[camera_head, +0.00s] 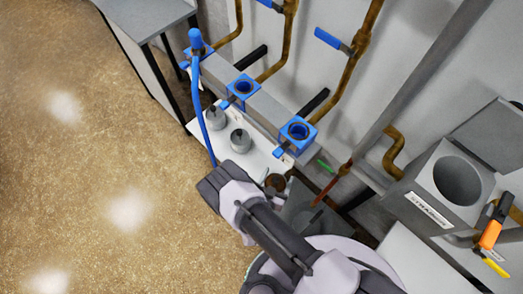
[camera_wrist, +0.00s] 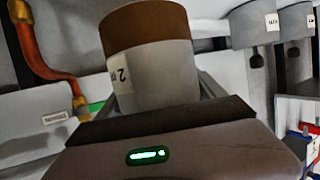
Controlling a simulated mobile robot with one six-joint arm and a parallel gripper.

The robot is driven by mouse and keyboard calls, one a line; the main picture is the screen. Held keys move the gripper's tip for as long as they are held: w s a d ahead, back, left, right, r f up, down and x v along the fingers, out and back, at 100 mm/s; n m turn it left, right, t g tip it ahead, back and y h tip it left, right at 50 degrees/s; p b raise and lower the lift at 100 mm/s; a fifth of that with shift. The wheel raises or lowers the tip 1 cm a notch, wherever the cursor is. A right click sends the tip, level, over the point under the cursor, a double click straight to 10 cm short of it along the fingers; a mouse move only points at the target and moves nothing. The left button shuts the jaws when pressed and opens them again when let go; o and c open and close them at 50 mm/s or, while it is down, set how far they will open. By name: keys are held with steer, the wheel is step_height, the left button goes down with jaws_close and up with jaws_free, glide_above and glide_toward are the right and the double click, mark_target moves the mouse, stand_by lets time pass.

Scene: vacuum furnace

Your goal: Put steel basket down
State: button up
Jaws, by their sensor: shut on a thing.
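The steel basket (camera_wrist: 150,75) is a grey cylinder with a brown band at its top end in the wrist view. A white label on its side shows a "2"; the rest is hard to read. My gripper (camera_wrist: 160,100) is shut on the basket, with a finger on each side of it. In the head view a brown round end, likely this basket (camera_head: 275,183), shows beside my arm. My fingers are hidden there. I cannot tell whether the basket touches a surface.
Two grey cylinders (camera_head: 215,117) (camera_head: 240,140) stand on a white surface (camera_head: 262,160) below the blue pipe fittings (camera_head: 298,132). A blue pipe (camera_head: 202,110) runs down near my wrist. A grey block labelled "STRAINER" (camera_head: 430,185) is at right. Open floor (camera_head: 90,170) lies at left.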

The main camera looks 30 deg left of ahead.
steer(key=w+a+f+b, duration=0.1)
steer(key=w+a+b, duration=0.1)
steer(key=a, duration=0.1)
steer(key=w+a+f+b, duration=0.2)
steer(key=w+a, duration=0.1)
steer(key=w+a+f+b, duration=0.1)
steer(key=w+a+b, duration=0.1)
steer(key=w, duration=0.1)
steer(key=shift+w+a+f+b, duration=0.2)
steer(key=shift+a+f+b, duration=0.2)
steer(key=shift+o, duration=0.2)
steer(key=shift+r, duration=0.25)
steer(key=o, duration=1.6)
steer(key=shift+f, duration=0.15)
steer(key=shift+o, duration=0.2)
